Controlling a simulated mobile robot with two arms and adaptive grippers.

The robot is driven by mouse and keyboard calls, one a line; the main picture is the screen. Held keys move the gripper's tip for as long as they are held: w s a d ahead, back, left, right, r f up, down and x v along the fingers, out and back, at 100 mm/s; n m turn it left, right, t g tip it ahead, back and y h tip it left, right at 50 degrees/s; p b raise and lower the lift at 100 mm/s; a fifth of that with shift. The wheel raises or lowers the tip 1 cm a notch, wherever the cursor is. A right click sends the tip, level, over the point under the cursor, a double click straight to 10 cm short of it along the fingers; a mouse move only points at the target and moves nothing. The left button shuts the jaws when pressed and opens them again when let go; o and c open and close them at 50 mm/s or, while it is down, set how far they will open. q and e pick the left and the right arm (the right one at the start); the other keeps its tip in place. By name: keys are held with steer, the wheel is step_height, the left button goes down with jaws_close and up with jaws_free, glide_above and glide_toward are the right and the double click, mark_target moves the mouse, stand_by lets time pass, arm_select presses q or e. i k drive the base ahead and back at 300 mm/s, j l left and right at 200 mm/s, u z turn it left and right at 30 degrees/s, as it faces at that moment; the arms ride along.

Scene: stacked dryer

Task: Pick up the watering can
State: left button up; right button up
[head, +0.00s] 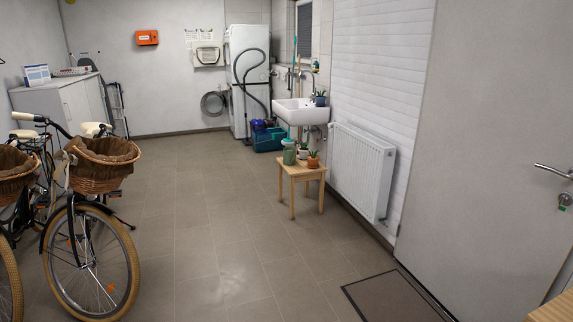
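A small green vessel (289,153) stands upright on the left side of a low wooden stool (301,168), below the sink. It looks like the watering can, but at this distance I cannot make out a spout or handle clearly. Two small potted plants stand beside it: one in a terracotta pot (313,160) at the front right and one in a pale pot (302,150) behind. Neither of my grippers shows in the head view.
Bicycles with wicker baskets (103,163) stand at the left. A white radiator (360,172) is on the wall right of the stool. A floor mat (392,299) lies near the door (490,150). The tiled floor (205,225) in the middle is clear.

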mark_target(289, 153)
steer(key=i, duration=2.95)
steer(key=i+j+z, duration=0.1)
steer(key=i, duration=1.4)
